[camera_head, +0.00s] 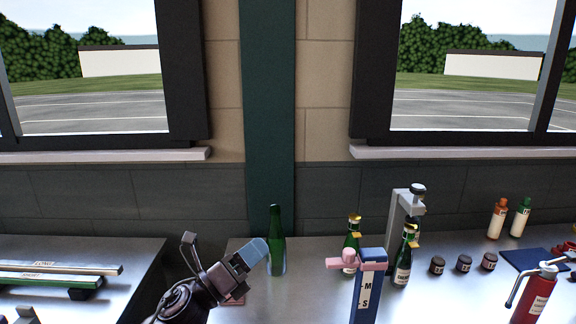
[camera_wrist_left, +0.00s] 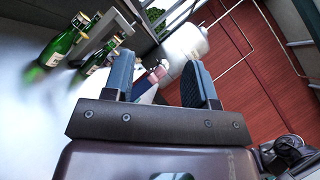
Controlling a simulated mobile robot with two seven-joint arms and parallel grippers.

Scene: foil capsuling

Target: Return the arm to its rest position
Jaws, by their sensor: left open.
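My left gripper (camera_head: 256,253) comes in from the lower left in the head view, raised over the steel counter near its front. It is tilted, with pale blue fingertips beside and partly in front of a plain green bottle (camera_head: 276,240); I cannot tell if they touch. In the left wrist view the two fingers (camera_wrist_left: 160,78) stand apart with nothing gripped between them. Two green bottles with gold tops, one (camera_head: 351,245) and another (camera_head: 403,256), stand farther right; bottles also show in the left wrist view (camera_wrist_left: 58,46). My right gripper is not in view.
A blue post marked M and S (camera_head: 367,290) with a pink arm stands in front of the bottles. A grey press-like stand (camera_head: 397,215), several dark small jars (camera_head: 464,263) and a red extinguisher-like cylinder (camera_head: 536,297) are to the right. A gap separates the left counter (camera_head: 60,248).

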